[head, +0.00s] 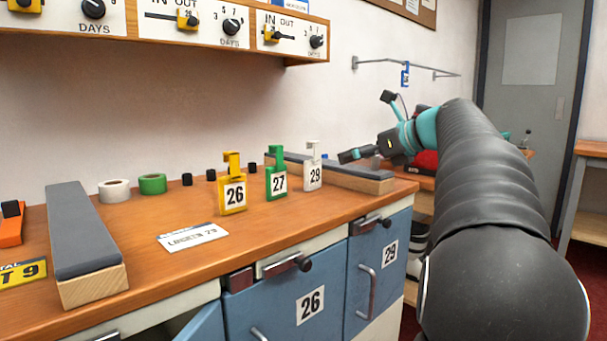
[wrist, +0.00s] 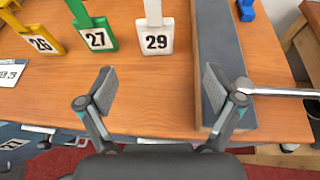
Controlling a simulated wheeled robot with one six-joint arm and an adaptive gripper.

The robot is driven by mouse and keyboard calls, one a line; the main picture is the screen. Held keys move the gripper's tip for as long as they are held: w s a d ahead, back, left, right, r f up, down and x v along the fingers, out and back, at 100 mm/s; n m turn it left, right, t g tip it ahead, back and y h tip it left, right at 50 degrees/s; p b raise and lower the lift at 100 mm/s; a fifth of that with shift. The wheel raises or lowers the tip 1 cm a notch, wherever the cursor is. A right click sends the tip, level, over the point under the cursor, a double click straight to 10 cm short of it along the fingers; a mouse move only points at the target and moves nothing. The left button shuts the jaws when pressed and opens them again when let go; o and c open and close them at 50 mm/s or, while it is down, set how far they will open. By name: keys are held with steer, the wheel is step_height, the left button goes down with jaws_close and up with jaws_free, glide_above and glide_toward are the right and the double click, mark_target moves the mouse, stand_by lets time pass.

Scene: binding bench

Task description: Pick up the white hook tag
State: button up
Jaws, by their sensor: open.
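A grey-topped padded block (wrist: 218,60) lies close along my gripper's right finger. Another padded block (head: 85,235) lies on the left of the bench. A white card (head: 193,236) lies flat in front of the yellow tag. Blue cabinet doors (head: 300,300) are below the bench edge.

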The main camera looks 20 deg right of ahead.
mark_target(315, 168)
steer(key=x, duration=0.7)
steer(key=shift+w+a+f+b, duration=0.15)
steer(key=shift+w+b, duration=0.05)
steer(key=shift+b, duration=0.2)
steer(key=shift+a+b+x, duration=0.15)
steer(key=shift+b+x, duration=0.1)
steer(key=shift+x, duration=1.1)
steer(key=shift+a+b+x, duration=0.15)
steer(key=shift+b+x, duration=0.05)
steer(key=shift+x, duration=1.15)
steer(key=shift+s, duration=0.15)
steer(key=c, duration=1.1)
